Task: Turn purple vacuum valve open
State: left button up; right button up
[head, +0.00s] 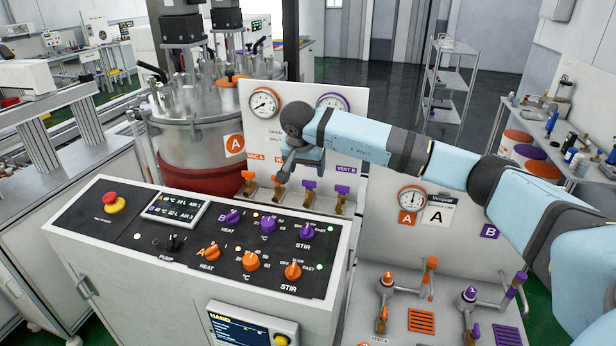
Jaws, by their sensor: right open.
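Four small brass valves sit in a row low on the white gauge panel, two with orange handles and two with purple. The left purple-handled valve (309,186) is most likely the vacuum valve, but my arm hides its label. The right purple valve (342,190) sits under the label VENT B. My left gripper is out of view.
A control console (200,236) with knobs stands in front of the valves. A steel vessel (195,130) is behind at left. A lower panel (455,245) with more orange and purple valves is at right. My right arm crosses in front of the purple gauge (333,100).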

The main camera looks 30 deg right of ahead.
aim_at(309, 181)
jog(key=p+x, duration=0.1)
jog(key=x, duration=0.3)
jog(key=shift+s+d+f, duration=0.1)
jog(key=shift+s, duration=0.05)
jog(key=shift+x, duration=1)
jog(key=shift+c, duration=0.2)
jog(key=c, duration=0.9)
